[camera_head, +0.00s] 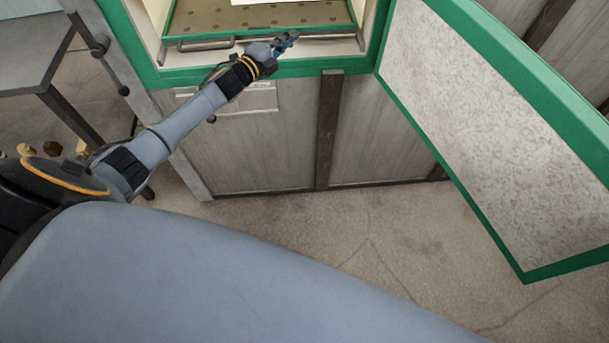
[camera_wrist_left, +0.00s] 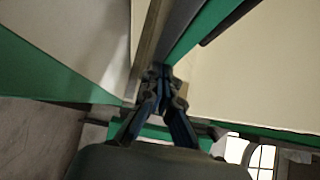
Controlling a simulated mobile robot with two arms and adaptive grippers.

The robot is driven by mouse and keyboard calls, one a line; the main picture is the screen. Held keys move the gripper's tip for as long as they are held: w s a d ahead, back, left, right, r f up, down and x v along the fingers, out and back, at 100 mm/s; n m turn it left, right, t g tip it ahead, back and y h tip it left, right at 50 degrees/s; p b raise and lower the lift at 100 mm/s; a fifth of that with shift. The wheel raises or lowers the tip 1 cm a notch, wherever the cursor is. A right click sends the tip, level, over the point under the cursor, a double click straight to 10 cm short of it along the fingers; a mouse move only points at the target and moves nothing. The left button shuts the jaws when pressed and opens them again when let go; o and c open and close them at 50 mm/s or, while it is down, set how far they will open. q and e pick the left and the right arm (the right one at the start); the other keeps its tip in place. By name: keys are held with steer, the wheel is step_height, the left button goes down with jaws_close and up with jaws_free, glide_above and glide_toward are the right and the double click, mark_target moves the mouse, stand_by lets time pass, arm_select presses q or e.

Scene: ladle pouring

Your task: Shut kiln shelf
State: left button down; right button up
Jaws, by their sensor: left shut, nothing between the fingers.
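The kiln shelf (camera_head: 215,18) is a green-edged tray with a perforated tan surface, inside the green-framed kiln opening at the top of the head view. A grey bar handle (camera_head: 207,44) runs along its front edge. My left gripper (camera_head: 290,38) is shut and empty at the front edge of the shelf, right of the handle. In the left wrist view the closed fingertips (camera_wrist_left: 162,72) are against or very near a green-edged part; I cannot tell whether they touch. My right gripper is not in view.
The kiln door (camera_head: 490,125), green-framed with a pale lining, stands open at the right. A white item (camera_head: 275,2) lies on the shelf at the top edge. A dark table (camera_head: 30,50) stands at the left. The floor (camera_head: 370,240) before the kiln is clear.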

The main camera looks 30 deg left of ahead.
arm_select(q)
steer(key=shift+w+a, duration=0.4)
steer(key=shift+w, duration=0.25)
steer(key=shift+a, duration=0.15)
steer(key=shift+w+r, duration=0.1)
steer(key=shift+r, duration=0.1)
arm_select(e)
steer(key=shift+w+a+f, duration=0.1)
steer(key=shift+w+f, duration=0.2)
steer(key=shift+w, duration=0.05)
arm_select(q)
steer(key=shift+a+r, duration=0.15)
steer(key=shift+r, duration=0.05)
steer(key=shift+f, duration=0.1)
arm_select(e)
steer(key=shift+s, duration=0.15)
